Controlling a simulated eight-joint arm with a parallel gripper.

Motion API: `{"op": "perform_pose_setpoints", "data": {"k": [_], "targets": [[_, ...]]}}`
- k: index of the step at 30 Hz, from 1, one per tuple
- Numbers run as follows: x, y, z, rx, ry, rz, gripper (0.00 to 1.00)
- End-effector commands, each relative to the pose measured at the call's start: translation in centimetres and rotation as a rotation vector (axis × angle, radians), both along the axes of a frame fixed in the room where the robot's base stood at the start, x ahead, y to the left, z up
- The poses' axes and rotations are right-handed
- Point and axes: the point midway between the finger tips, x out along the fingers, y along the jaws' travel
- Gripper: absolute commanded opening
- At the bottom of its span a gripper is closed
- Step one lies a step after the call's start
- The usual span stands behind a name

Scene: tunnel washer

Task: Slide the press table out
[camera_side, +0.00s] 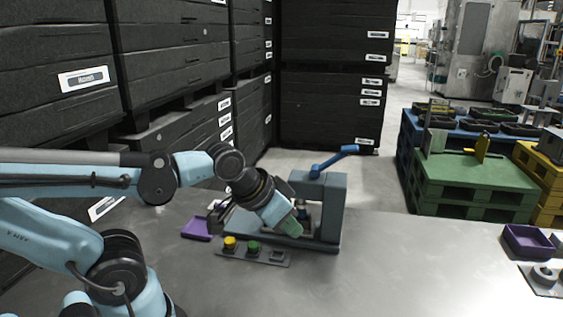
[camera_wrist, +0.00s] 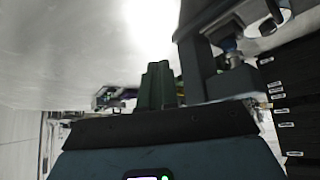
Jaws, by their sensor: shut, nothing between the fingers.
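The grey press (camera_side: 331,210) stands on the metal bench with a blue lever (camera_side: 334,162) raised at its top. It also shows at the upper right of the wrist view (camera_wrist: 197,62). The press's lower opening is partly hidden behind my gripper, and I cannot clearly make out the press table. My gripper (camera_side: 291,228) points down and right, in front of the press opening in the side view. Its green fingers are together and hold nothing; they also show in the wrist view (camera_wrist: 158,84), beside the press. I cannot tell whether they touch the press.
A button strip (camera_side: 270,257) with a yellow and a green button lies in front of the press. A purple tray (camera_side: 196,229) sits left of it, and another purple tray (camera_side: 527,241) at the far right. The bench between press and right tray is clear. Black crates stand behind.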

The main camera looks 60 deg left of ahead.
Motion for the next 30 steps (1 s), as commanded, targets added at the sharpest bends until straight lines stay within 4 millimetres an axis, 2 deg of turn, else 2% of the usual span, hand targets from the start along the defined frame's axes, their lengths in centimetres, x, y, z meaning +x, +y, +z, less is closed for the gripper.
{"op": "perform_pose_setpoints", "data": {"k": [2,5,9,14,21,27,30], "targets": [[0.0,0.0,0.0,0.0,0.0,0.0,0.03],[0.1,0.3,0.2,-0.003,0.008,0.011,0.18],[1.0,2.0,1.1,-0.028,0.061,0.086,0.38],[2.7,6.0,2.7,-0.095,0.176,0.239,0.38],[4.5,13.1,4.1,-0.229,0.344,0.465,0.38],[4.7,18.4,4.2,-0.339,0.446,0.606,0.38],[4.6,20.4,4.1,-0.38,0.48,0.652,0.38]]}}
